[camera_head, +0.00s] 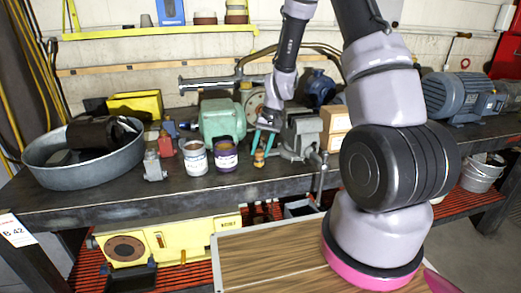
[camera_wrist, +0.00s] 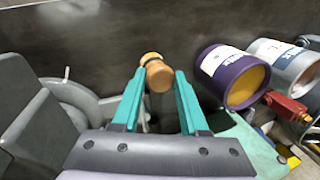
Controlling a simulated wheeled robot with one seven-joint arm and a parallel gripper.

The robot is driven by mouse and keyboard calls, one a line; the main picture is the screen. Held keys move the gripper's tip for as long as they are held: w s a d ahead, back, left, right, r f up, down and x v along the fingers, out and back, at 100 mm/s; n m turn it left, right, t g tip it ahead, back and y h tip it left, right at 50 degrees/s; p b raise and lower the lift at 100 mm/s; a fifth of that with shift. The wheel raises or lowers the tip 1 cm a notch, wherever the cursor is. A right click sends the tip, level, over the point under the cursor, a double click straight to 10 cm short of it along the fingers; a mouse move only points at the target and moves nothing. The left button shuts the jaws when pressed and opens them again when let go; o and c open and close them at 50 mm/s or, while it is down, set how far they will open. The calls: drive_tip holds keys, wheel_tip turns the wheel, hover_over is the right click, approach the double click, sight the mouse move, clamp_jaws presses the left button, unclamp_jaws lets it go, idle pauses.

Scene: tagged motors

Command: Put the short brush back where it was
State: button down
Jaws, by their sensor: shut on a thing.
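The short brush (camera_head: 259,158) shows as a small orange-brown wooden piece at my gripper's fingertips, above or at the workbench near its front edge. In the wrist view its rounded wooden end (camera_wrist: 158,76) sits between the teal fingertips. My gripper (camera_head: 263,147) points down and is shut on it, between the purple can and the vise. In the wrist view my gripper (camera_wrist: 160,82) has one finger on each side of the wood. The bristles are hidden. I cannot tell whether the brush touches the bench top.
A purple-labelled can (camera_head: 226,157) and a white-labelled can (camera_head: 195,160) stand close on the left. A grey vise (camera_head: 300,135) is close on the right. A green machine (camera_head: 220,120) is behind. A large metal basin (camera_head: 60,165) is at far left. Bare workbench (camera_head: 130,200) lies in front.

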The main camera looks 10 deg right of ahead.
drive_tip(key=shift+c, duration=2.2)
unclamp_jaws()
drive_tip(key=shift+f, duration=0.1)
drive_tip(key=s+d+r+t, duration=0.1)
drive_tip(key=s+r, duration=0.2)
drive_tip(key=r, duration=0.6)
drive_tip(key=s+d+r+t, duration=0.1)
drive_tip(key=s+d+r, duration=0.15)
drive_tip(key=r, duration=0.65)
drive_tip(key=s+d+r+t, duration=0.1)
drive_tip(key=s+r, duration=0.2)
drive_tip(key=r, duration=0.7)
drive_tip(key=s+r+m+t, duration=0.1)
drive_tip(key=s+r+t, duration=0.1)
drive_tip(key=s+r, duration=0.2)
drive_tip(key=s+r+m+t+h, duration=0.1)
drive_tip(key=s+r, duration=0.3)
drive_tip(key=s, duration=0.5)
drive_tip(key=shift+s+d+t, duration=0.35)
drive_tip(key=shift+d+t, duration=0.05)
